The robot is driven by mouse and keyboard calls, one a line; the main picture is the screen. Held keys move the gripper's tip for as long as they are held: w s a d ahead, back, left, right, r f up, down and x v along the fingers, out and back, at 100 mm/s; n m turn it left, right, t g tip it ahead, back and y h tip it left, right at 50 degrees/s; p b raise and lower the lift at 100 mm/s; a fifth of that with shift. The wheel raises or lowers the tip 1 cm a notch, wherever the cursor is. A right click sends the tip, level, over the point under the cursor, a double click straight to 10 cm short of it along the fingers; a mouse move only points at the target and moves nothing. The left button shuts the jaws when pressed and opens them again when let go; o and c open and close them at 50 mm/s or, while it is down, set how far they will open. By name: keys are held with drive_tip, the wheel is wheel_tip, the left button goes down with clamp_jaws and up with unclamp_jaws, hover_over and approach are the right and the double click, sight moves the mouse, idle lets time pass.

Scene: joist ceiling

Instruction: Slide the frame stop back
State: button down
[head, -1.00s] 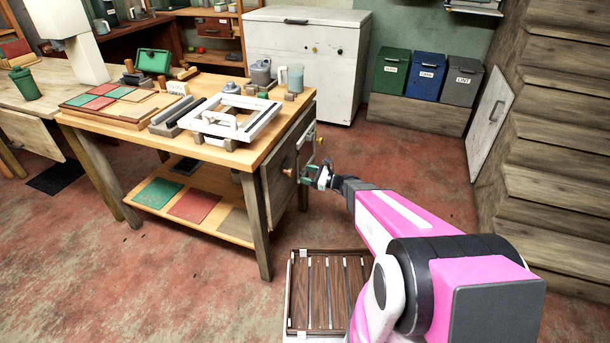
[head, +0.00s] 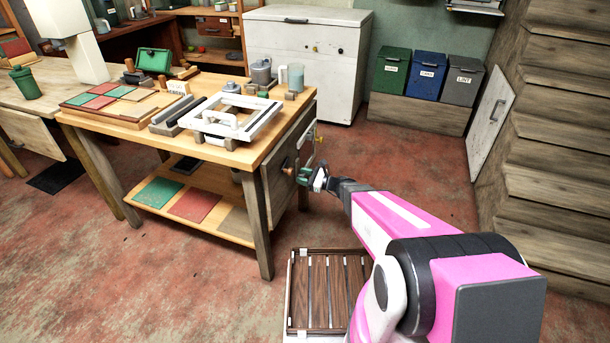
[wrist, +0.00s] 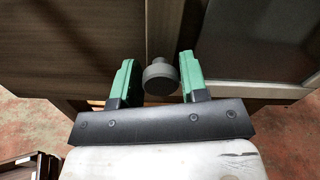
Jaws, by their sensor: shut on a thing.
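My gripper (head: 308,176) is at the right end of the wooden workbench (head: 262,158), below its top. In the wrist view, its two green fingers (wrist: 158,72) stand on either side of a dark grey round knob (wrist: 160,78), and the gripper is shut on it. The knob sits in front of a dark wooden upright. In the head view the knob is too small to make out at the fingertips. I cannot tell from these views whether the knob belongs to the frame stop. A white screen frame (head: 263,120) lies on the bench top.
A brown wooden knob (head: 287,167) juts from the bench end left of my gripper. A slatted dark wooden rack (head: 330,292) stands on the floor below. Lidded bins (head: 427,78) and wooden steps (head: 555,165) are at the right. The red floor between is clear.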

drive_tip(key=c, duration=0.8)
unclamp_jaws()
drive_tip(key=shift+s, duration=0.25)
drive_tip(key=shift+d, duration=0.1)
drive_tip(key=v, duration=1)
drive_tip(key=shift+d, duration=0.3)
drive_tip(key=s+r+n+g+h, duration=0.2)
drive_tip(key=s+n+g+h, duration=0.45)
drive_tip(key=s+n, duration=0.35)
drive_tip(key=s+d+r+n+h, duration=0.1)
drive_tip(key=d+n+h, duration=0.2)
drive_tip(key=s+d+r+n+h, duration=0.1)
drive_tip(key=d+r+n+h, duration=0.1)
drive_tip(key=d+n+h, duration=0.1)
drive_tip(key=s+d+r+n+h, duration=0.1)
drive_tip(key=d+r+n+h, duration=0.1)
drive_tip(key=d+n+h, duration=0.1)
drive_tip(key=shift+d+r+h, duration=0.25)
drive_tip(key=shift+d+h, duration=0.4)
drive_tip(key=shift+d, duration=0.2)
